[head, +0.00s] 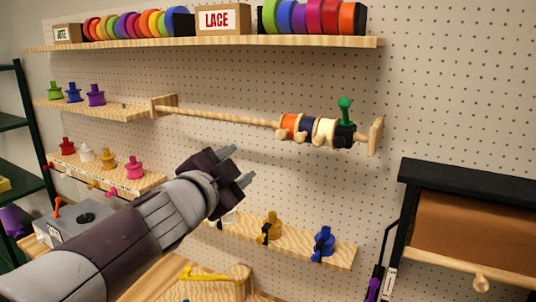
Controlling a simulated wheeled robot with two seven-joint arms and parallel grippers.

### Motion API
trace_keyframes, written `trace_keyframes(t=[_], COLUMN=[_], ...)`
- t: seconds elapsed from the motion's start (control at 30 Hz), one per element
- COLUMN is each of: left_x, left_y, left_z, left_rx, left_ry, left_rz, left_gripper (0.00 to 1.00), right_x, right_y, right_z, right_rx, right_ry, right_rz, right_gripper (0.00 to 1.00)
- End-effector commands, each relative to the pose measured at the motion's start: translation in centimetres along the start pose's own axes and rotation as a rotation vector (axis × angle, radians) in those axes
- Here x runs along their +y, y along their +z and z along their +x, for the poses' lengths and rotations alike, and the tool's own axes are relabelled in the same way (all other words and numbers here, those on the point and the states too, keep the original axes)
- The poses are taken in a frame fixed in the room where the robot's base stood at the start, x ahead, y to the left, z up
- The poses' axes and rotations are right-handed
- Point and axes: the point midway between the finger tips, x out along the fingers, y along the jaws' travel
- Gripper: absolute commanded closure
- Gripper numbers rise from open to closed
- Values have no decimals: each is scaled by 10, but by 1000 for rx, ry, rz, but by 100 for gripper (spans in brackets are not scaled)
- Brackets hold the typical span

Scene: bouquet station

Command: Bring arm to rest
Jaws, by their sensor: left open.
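My left arm comes in from the lower left, and its left gripper (238,165) is open with nothing between the fingers. It is in front of the pegboard, below the wooden rod (220,117) and above the lower right shelf. The rod carries orange, navy, cream and black spools (325,129) near its right end, with a green knobbed piece (345,108) standing on the black one. The gripper appears apart from all of these. My right gripper does not show.
A top shelf (300,41) holds colourful rolls and a LACE box (223,19). Small shelves at left hold several coloured knobbed pieces (96,95). The lower shelf (340,254) holds a gold and a blue piece (324,241). A black-framed brown roll unit (475,225) is at right.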

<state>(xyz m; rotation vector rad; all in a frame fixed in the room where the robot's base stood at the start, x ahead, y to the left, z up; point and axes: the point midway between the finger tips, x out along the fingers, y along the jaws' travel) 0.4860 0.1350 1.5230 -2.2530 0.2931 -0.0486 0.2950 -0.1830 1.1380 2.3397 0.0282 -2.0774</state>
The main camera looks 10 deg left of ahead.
Motion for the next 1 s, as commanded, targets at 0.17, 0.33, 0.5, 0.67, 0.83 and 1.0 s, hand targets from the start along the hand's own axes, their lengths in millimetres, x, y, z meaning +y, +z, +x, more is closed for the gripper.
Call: trace_keyframes(t=[0.17, 0.33, 0.5, 0.67, 0.83, 1.0], left_x=[90, 214, 298, 326, 324, 324], left_y=[133, 230, 265, 279, 278, 278], left_z=[-14, -81, -151, -172, -171, -170], left_rx=[-468, -949, -1280, -1382, -1380, -1378], left_ry=[110, 289, 416, 455, 454, 453], left_rz=[-344, -649, -842, -877, -875, -875], left_gripper=[51, 51, 51, 51, 51, 51], right_x=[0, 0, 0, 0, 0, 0], right_y=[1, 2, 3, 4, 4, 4], right_z=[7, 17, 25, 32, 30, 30], right_rx=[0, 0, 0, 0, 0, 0], right_ry=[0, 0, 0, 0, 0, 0], right_rz=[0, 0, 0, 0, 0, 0], right_gripper=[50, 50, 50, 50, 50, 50])
